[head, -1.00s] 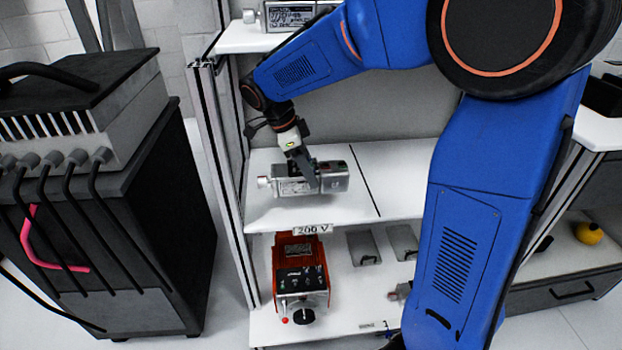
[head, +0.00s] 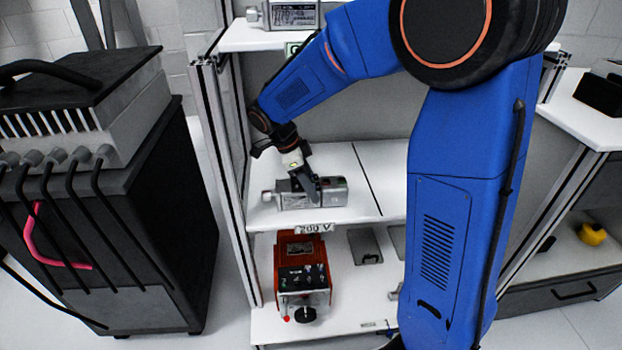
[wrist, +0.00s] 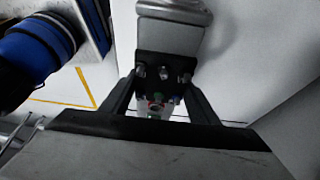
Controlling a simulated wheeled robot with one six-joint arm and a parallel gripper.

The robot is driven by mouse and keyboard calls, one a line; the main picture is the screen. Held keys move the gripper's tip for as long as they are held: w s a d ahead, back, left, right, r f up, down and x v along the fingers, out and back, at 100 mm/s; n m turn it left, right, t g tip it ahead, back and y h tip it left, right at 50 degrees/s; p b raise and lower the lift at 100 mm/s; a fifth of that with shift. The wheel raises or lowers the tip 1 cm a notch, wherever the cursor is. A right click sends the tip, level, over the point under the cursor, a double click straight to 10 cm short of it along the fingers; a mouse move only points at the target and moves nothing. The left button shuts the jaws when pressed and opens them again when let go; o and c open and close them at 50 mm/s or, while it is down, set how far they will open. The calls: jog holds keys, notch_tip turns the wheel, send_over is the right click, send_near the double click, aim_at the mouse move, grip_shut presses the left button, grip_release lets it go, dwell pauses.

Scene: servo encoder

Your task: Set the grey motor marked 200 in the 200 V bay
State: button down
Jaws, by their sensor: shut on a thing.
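The grey motor (head: 292,200) is in the upper bay, above the label reading 200 V (head: 313,228). It lies sideways, low over the white shelf, with a small connector at its left end. I cannot tell if it fully rests on the shelf. My gripper (head: 313,191) reaches down from the upper left and is shut on the motor's body. In the wrist view the dark fingers flank a dark, bolted part, and a grey body (wrist: 175,18) shows at the top. The number on the motor is not readable.
A dark divider line (head: 367,178) runs to the right of the motor on the white shelf (head: 388,203). Below stands an orange-red device (head: 302,252). Another grey unit (head: 291,15) sits on the top shelf. A dark cabinet (head: 150,235) stands at left.

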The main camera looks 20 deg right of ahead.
dwell(0.3)
jog(key=c, duration=0.7)
grip_release()
jog(key=shift+f, duration=0.1)
jog(key=shift+v, duration=3.85)
jog(key=shift+d, duration=0.1)
jog(key=shift+s, duration=0.1)
